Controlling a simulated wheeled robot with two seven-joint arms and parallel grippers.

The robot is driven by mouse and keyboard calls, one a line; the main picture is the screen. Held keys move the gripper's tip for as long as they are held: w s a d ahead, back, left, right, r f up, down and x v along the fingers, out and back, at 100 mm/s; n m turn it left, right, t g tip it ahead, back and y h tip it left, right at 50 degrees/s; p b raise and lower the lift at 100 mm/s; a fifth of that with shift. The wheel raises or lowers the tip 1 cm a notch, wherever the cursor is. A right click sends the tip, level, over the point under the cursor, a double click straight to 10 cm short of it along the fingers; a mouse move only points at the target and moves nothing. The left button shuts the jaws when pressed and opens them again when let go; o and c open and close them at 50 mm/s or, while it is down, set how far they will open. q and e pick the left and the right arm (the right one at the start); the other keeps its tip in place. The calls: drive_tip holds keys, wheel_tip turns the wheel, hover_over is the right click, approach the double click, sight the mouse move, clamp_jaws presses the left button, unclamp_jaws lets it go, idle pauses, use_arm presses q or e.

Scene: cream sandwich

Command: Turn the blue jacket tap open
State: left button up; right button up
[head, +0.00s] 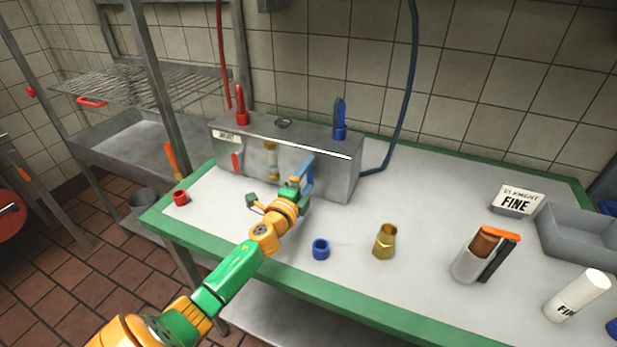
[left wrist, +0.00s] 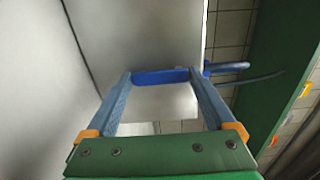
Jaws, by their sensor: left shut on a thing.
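The metal jacket box (head: 262,160) stands at the back of the bench, with a red tap lever (head: 235,162) on the left of its front face and the blue jacket tap (head: 310,181) on the right. My left gripper (head: 303,170) is at the blue tap, its fingers partly covering the tap. In the left wrist view the blue tap (left wrist: 160,77) spans the gap between the two blue-grey fingertips, and the left gripper (left wrist: 161,80) is shut on it. How far the tap is turned cannot be told. My right gripper is not in view.
A blue hose (head: 408,85) runs to the box's right side. A grey tray (head: 580,238) is at right.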

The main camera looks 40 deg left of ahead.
use_arm(q)
drive_tip(key=shift+a+r, duration=0.1)
idle(0.3)
drive_tip(key=o, duration=1.1)
drive_tip(key=v, duration=0.7)
